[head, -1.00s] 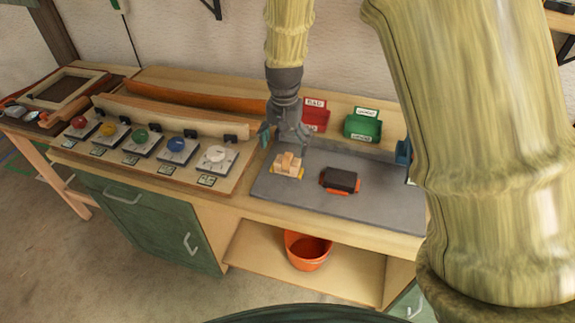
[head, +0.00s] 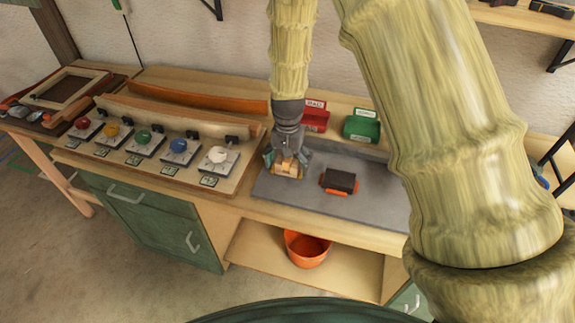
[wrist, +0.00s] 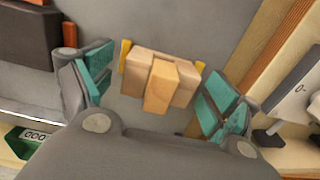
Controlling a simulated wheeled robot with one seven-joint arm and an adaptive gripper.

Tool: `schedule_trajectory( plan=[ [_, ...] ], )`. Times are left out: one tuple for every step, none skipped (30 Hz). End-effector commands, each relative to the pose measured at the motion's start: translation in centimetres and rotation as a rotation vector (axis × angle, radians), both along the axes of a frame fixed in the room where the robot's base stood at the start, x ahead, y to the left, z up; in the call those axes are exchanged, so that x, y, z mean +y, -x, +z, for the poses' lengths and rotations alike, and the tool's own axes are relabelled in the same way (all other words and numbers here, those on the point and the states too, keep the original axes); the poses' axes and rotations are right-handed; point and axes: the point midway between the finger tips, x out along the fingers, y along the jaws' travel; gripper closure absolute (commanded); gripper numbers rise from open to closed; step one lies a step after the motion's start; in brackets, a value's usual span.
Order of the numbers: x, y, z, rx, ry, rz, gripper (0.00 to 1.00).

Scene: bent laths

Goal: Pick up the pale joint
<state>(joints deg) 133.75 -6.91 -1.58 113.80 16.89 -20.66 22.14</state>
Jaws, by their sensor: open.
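The pale joint (wrist: 162,79) is a light wooden piece made of a crossing block over a wider one. It sits on a yellow holder (wrist: 124,56) on the grey mat. In the head view the pale joint (head: 287,169) shows just below my gripper (head: 286,162), partly hidden by it. In the wrist view my gripper (wrist: 152,98) is open, with teal finger pads to the left and right of the joint. There is a visible gap on both sides, and the joint is not gripped.
A dark block in an orange holder (head: 339,181) lies to the right on the grey mat (head: 375,209). A red bin (head: 315,118) and a green bin (head: 362,127) stand behind. A panel with several coloured knobs (head: 179,150) is to the left. An orange bucket (head: 306,250) sits on the shelf below.

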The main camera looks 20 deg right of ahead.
Motion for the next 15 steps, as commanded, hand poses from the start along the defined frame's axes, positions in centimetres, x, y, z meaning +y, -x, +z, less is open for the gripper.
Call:
schedule_trajectory(
  plan=[
    [0.0, 0.0, -0.1, 0.0, 0.0, 0.0, 0.11],
    [0.0, 0.0, -0.16, 0.0, 0.0, 0.0, 0.11],
    [0.0, 0.0, -0.22, 0.0, 0.0, 0.0, 0.11],
    [0.0, 0.0, -0.24, 0.0, 0.0, 0.0, 0.11],
    [0.0, 0.0, -0.24, 0.0, 0.0, 0.0, 0.11],
    [0.0, 0.0, -0.25, 0.0, 0.0, 0.0, 0.11],
    [0.0, 0.0, -0.25, 0.0, 0.0, 0.0, 0.11],
    [0.01, 0.01, -0.25, 0.0, 0.0, 0.0, 0.11],
    [0.01, 0.01, -0.25, 0.0, 0.0, 0.0, 0.11],
    [0.01, 0.01, -0.25, 0.0, 0.0, 0.0, 0.16],
    [0.01, 0.01, -0.24, 0.0, 0.0, 0.0, 0.22],
    [0.01, 0.01, -0.24, 0.0, 0.0, 0.0, 0.29],
    [0.01, 0.01, -0.24, 0.0, 0.0, 0.001, 0.34],
    [0.01, 0.02, -0.24, 0.0, 0.0, 0.001, 0.4],
    [0.01, 0.02, -0.24, 0.0, 0.0, 0.001, 0.47]
  ],
)
